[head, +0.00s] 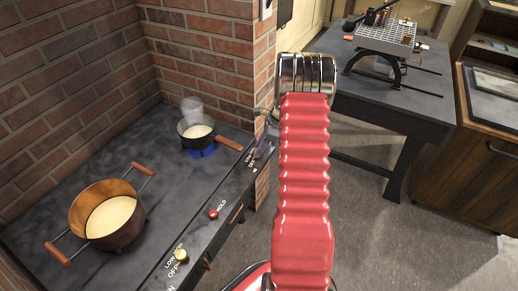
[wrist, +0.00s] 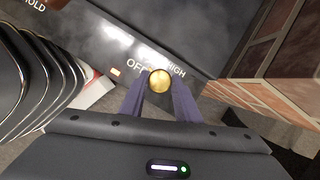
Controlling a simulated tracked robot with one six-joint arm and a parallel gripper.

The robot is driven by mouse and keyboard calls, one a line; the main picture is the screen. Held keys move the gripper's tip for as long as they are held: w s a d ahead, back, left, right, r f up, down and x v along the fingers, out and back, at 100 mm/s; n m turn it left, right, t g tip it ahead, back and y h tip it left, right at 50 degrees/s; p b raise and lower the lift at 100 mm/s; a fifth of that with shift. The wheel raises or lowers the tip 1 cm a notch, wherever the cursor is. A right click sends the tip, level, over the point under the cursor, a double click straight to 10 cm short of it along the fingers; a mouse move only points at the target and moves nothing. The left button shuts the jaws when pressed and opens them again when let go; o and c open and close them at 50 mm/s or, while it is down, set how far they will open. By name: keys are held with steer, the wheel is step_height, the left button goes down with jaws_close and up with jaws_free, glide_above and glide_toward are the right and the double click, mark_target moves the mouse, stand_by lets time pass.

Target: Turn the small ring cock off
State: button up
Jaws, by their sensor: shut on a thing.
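The small ring cock is a round brass knob (wrist: 160,77) on the dark front panel, seen in the wrist view between the tips of my gripper (wrist: 159,85). The purple fingers are shut on it, one on each side. The printed words OFF and HIGH show beside the knob; its pointing direction cannot be told. In the head view my gripper (head: 264,143) is at the far end of the panel, partly hidden by my red arm, and the knob is not clear there. A blue flame (head: 201,152) burns under the small dark pan (head: 197,138).
A large copper pot (head: 128,231) stands on the stove top (head: 60,199), nearer me. A second brass knob (head: 180,255) and a red HOLD button (head: 213,213) sit on the panel. A brick pillar (head: 262,60) rises close by my gripper. A dark table (head: 385,102) stands right.

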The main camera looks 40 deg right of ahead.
steer(key=n+g+y, duration=0.1)
steer(key=n, duration=0.3)
steer(key=shift+g, duration=0.3)
stand_by(0.3)
steer(key=o, duration=1)
steer(key=shift+w, duration=0.1)
steer(key=v, duration=1.3)
steer(key=shift+d+r, duration=0.15)
steer(key=shift+r, duration=0.15)
steer(key=shift+n, duration=0.3)
